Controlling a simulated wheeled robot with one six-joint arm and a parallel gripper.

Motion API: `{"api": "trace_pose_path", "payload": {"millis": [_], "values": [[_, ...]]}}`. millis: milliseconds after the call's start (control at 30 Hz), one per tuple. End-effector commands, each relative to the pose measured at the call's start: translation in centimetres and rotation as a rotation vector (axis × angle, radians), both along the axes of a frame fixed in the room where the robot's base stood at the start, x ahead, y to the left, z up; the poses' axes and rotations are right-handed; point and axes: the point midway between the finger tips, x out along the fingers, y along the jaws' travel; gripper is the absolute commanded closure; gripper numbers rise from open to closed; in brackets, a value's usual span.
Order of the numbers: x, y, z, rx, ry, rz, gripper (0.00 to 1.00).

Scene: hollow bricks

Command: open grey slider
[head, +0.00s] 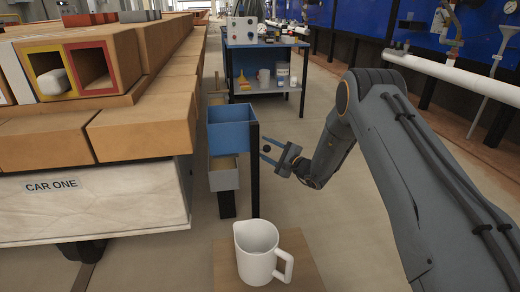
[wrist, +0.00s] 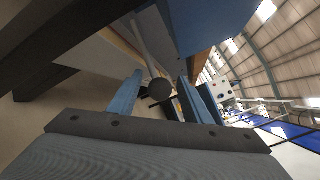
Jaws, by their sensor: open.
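The grey slider (head: 223,180) is a grey-fronted box with an open top, just below a blue box (head: 229,137) beside the brick stack in the head view. My gripper (head: 262,147) is to the right of both boxes, behind a dark post. Its two blue fingers are apart. In the wrist view the open fingers (wrist: 160,76) stand on either side of a dark round knob (wrist: 160,91) on a pale rod. I see no finger touching the knob. I cannot tell which box the knob belongs to.
A dark post (head: 255,185) stands between the boxes and my gripper. A white jug (head: 255,253) is on a wooden stand in front. A brick-loaded car (head: 90,205) fills the left. A blue workbench (head: 265,90) stands behind. Floor right of the post is clear.

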Motion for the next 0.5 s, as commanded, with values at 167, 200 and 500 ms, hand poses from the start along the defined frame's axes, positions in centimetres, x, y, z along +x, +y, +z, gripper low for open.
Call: {"api": "trace_pose_path", "payload": {"millis": [167,200,500], "values": [[1.5,1.7,-0.1,0.0,0.0,0.001,0.55],[1.7,2.0,-0.1,0.0,-0.001,0.001,0.55],[2.1,2.5,0.0,0.0,0.002,0.0,0.55]]}}
